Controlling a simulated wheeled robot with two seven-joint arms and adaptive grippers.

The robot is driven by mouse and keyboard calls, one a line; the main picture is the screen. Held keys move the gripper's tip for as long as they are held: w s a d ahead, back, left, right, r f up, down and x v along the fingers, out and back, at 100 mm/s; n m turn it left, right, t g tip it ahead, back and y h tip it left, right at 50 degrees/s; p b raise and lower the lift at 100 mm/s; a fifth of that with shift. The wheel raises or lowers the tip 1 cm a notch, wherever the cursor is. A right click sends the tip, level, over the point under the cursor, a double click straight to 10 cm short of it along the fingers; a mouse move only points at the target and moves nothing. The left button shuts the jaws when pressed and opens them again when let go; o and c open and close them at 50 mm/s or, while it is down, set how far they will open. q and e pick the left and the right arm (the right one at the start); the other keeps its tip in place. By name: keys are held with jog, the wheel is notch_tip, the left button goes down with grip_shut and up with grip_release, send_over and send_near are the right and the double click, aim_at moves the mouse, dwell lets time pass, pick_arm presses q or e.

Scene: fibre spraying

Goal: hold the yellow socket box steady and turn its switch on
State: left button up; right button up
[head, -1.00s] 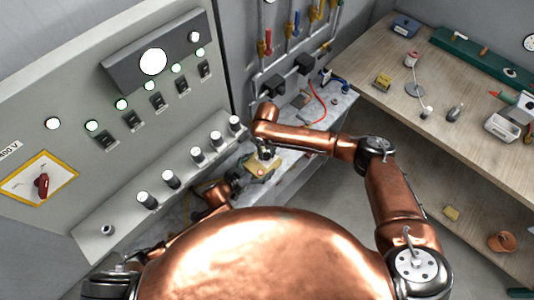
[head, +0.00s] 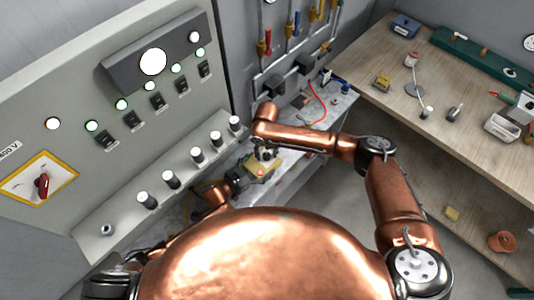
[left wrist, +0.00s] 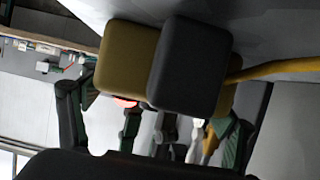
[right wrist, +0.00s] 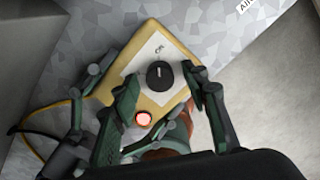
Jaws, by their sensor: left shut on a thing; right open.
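The yellow socket box (right wrist: 178,46) lies on the grey-white work surface; it also shows in the head view (head: 262,168) and the left wrist view (left wrist: 123,60). Its top carries a black rotary switch (right wrist: 159,75) with a white mark, beside a light label. A red lamp (right wrist: 143,119) on the box is lit. My left gripper (head: 244,175) is shut on the box from its near left side; its fingertips are partly hidden. My right gripper (right wrist: 162,80) is open above the box, its fingers on either side of the switch. Contact with the switch cannot be told.
A grey control panel (head: 60,110) with lit buttons stands to the left. Pipes with valves (head: 290,45) are behind. A wooden bench (head: 440,75) with tools is at the right. A yellow cable (right wrist: 45,107) runs from the box.

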aim_at(267, 155)
notch_tip(267, 155, up, 12)
dwell(0.4)
pick_arm(q)
jog(key=o, duration=1.8)
pick_arm(e)
jog(key=shift+f, duration=0.1)
